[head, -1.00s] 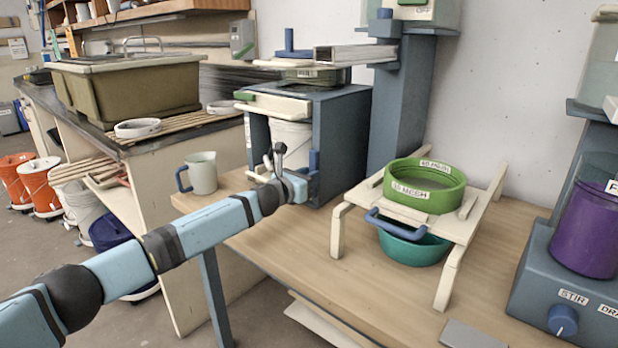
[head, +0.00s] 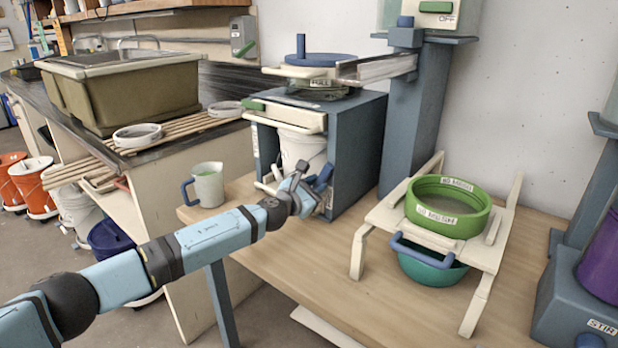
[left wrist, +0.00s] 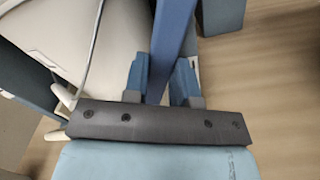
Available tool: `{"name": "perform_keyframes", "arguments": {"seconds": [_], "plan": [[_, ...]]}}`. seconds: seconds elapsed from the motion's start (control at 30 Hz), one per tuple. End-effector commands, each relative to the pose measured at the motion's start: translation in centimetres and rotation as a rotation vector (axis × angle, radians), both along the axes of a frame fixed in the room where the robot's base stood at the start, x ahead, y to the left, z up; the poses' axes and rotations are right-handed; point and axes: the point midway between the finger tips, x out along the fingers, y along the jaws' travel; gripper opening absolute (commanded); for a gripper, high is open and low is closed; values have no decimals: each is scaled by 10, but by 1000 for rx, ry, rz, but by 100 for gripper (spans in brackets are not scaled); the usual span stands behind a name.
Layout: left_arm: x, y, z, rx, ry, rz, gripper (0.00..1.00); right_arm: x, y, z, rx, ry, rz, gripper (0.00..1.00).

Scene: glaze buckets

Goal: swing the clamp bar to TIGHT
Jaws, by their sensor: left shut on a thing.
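The clamp bar (head: 324,176) is a blue bar low at the front right of the blue-grey press frame (head: 352,155). In the head view it leans, its top toward the right. My left gripper (head: 308,188) is at the bar and partly hides it. In the left wrist view the blue bar (left wrist: 174,40) runs between the two blue fingers, and my left gripper (left wrist: 164,82) is shut on it. A white bucket (head: 301,148) stands inside the frame behind the gripper. I cannot read any TIGHT mark. My right gripper is not in view.
A grey jug (head: 208,184) with a blue handle stands left of the frame. A green sieve (head: 447,212) rests on a cream stand (head: 390,217) over a teal bowl (head: 430,267) to the right. The wooden bench top (head: 310,260) between is clear.

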Motion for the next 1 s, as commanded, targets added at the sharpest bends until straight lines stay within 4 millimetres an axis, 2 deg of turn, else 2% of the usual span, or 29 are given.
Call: {"name": "perform_keyframes", "arguments": {"seconds": [0.33, 1.0], "plan": [[5, 5, 15, 270, -194, 4, 0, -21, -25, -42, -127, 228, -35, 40], [14, 17, 45, 746, -542, 4, 0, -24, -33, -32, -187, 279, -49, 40]]}}
